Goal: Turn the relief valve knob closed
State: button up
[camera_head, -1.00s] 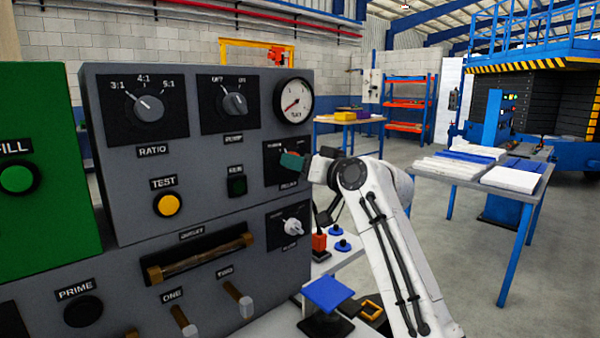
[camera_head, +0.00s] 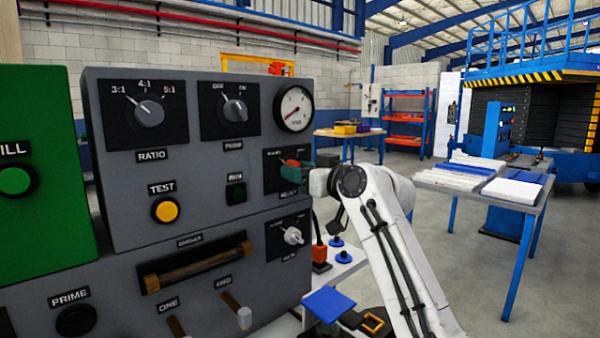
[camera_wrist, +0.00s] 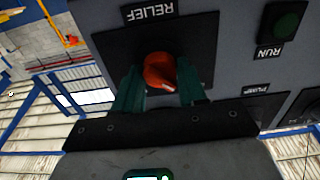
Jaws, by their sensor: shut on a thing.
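The relief valve knob (camera_wrist: 158,70) is orange-red with a pale pointer mark. It sits on a dark plate (camera_wrist: 110,48) labelled RELIEF, which appears upside down in the wrist view. In the head view the knob (camera_head: 291,163) shows as a small orange patch at the right of the grey panel. My gripper (camera_wrist: 160,88) has green fingers, one on each side of the knob, and is shut on it. In the head view my gripper (camera_head: 300,162) reaches the plate from the right and partly hides the knob and its markings.
The grey panel (camera_head: 120,207) carries other knobs and buttons close by: the RUN button (camera_head: 236,194) to the left, the gauge (camera_head: 294,109) above and a white knob (camera_head: 293,236) below. A table (camera_head: 480,190) stands at the right, with open floor around it.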

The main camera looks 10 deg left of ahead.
jog(key=shift+f, duration=0.2)
jog(key=o, duration=1)
jog(key=shift+r, duration=0.15)
jog(key=shift+o, duration=0.2)
jog(key=shift+d, duration=0.1)
jog(key=v, duration=1)
jog(key=shift+s+d, duration=0.25)
jog(key=shift+s, duration=0.05)
